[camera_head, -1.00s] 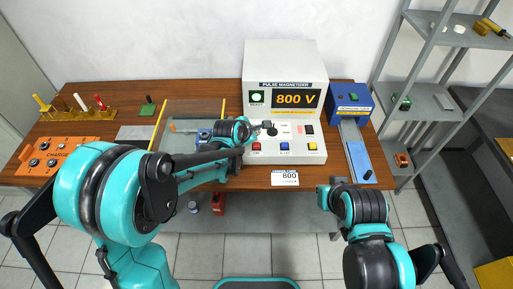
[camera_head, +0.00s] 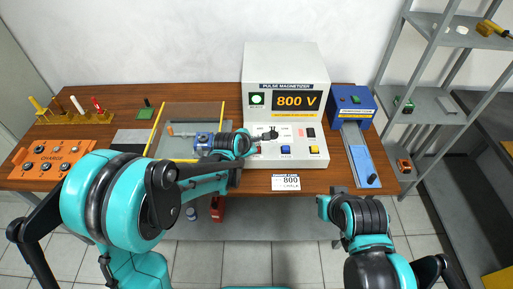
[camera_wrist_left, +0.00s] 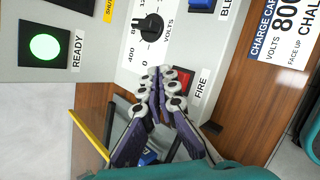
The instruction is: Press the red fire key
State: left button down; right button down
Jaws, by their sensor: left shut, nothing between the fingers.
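The pulse magnetizer (camera_head: 285,80) stands on the wooden table, with its display reading 800 V. The red fire key (camera_wrist_left: 184,82) is on its sloped panel, beside the FIRE label in the left wrist view. In the head view the key is mostly hidden behind my left gripper. My left gripper (camera_head: 270,134) is shut and empty over the panel. In the left wrist view its fingertips (camera_wrist_left: 165,72) appear right beside the red key and below the volts dial (camera_wrist_left: 150,27); contact cannot be told. My right gripper (camera_head: 336,191) is in front of the table, its fingers unclear.
The green READY light (camera_wrist_left: 45,46) is lit. A blue key (camera_head: 286,149) and a yellow key (camera_head: 313,149) sit right of the red key. A charge card (camera_head: 286,183) lies at the front edge. A blue device (camera_head: 350,100) stands right and an orange charge box (camera_head: 50,160) left.

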pick_arm(q)
jog(key=shift+f, duration=0.1)
dwell(0.7)
jog(key=shift+f+b, duration=0.35)
jog(key=shift+b, duration=0.05)
jog(key=shift+f+b, duration=0.5)
dwell(0.6)
jog(key=shift+r, duration=0.1)
jog(key=shift+r+p, duration=0.7)
jog(key=shift+r, duration=0.2)
notch_tip(320, 180, up, 5)
jog(key=p, duration=0.3)
jog(key=shift+p, duration=0.4)
